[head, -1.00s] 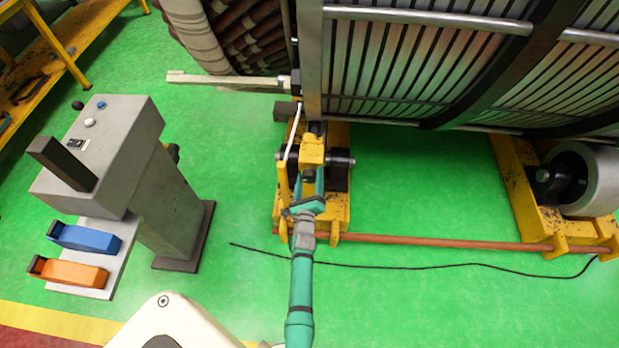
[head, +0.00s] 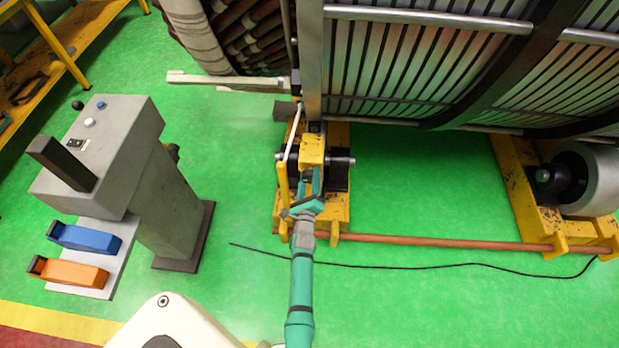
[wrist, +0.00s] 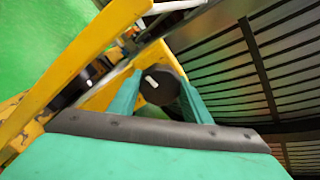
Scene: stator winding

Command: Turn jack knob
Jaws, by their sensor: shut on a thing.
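The jack knob (wrist: 158,88) is a round black knob with a white mark in the wrist view. My gripper (wrist: 156,94) has its two teal fingers on either side of it and is shut on it. The white mark lies tilted, near the knob's middle. In the head view, my teal gripper (head: 308,190) reaches to the yellow jack (head: 313,150) on the roller stand below the stator. My gripper and wrist hide the knob there.
The large slatted stator (head: 420,60) stands just beyond the jack. A yellow bar (wrist: 95,50) runs close to the left finger. A grey control pedestal (head: 165,200) stands at left. A copper-coloured rod (head: 440,242) and a black cable (head: 400,267) cross the green floor.

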